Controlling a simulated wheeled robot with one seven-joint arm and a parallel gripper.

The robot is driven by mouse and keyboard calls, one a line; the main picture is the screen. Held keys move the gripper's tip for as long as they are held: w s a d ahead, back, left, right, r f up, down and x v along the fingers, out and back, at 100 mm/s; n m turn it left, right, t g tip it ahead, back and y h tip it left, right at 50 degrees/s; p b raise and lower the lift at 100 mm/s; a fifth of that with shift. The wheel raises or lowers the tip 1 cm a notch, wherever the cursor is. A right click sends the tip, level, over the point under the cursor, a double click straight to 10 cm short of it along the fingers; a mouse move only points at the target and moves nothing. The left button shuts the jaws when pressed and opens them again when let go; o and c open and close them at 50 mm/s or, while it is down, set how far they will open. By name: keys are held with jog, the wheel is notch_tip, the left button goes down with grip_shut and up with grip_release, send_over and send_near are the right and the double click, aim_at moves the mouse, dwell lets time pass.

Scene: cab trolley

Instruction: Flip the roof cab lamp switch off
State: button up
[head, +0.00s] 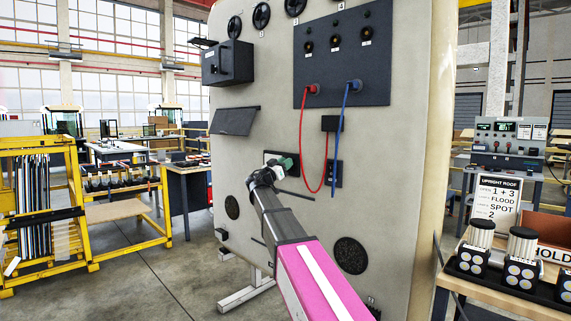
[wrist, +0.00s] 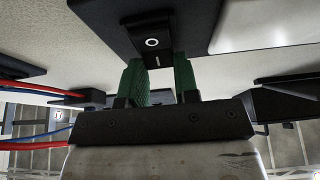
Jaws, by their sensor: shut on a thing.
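The roof cab lamp switch (wrist: 152,43) is a dark rocker with a white ring mark and a short white line, set on a black plate (wrist: 103,12) at the top of the wrist view. In the head view the plate (head: 269,156) is on the pale panel, mostly behind my gripper (head: 284,165). My gripper's green fingers (wrist: 160,84) stand to either side of the switch's lower part, shut on it. The fingers and the viewing angle hide part of the rocker, so I cannot tell its tilt.
A red cable (head: 326,150) and a blue cable (head: 344,115) hang from the dark socket panel (head: 370,70), just right of my gripper. A black box (head: 228,62) and a slanted flap (head: 234,121) stick out at left. A bench with lamps (head: 520,243) stands at right.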

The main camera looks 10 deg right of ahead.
dwell(0.4)
jog(key=o, duration=0.9)
jog(key=shift+s+a+f, duration=0.1)
jog(key=v, duration=1)
jog(key=shift+s+a+f, duration=0.15)
jog(key=shift+f, duration=0.2)
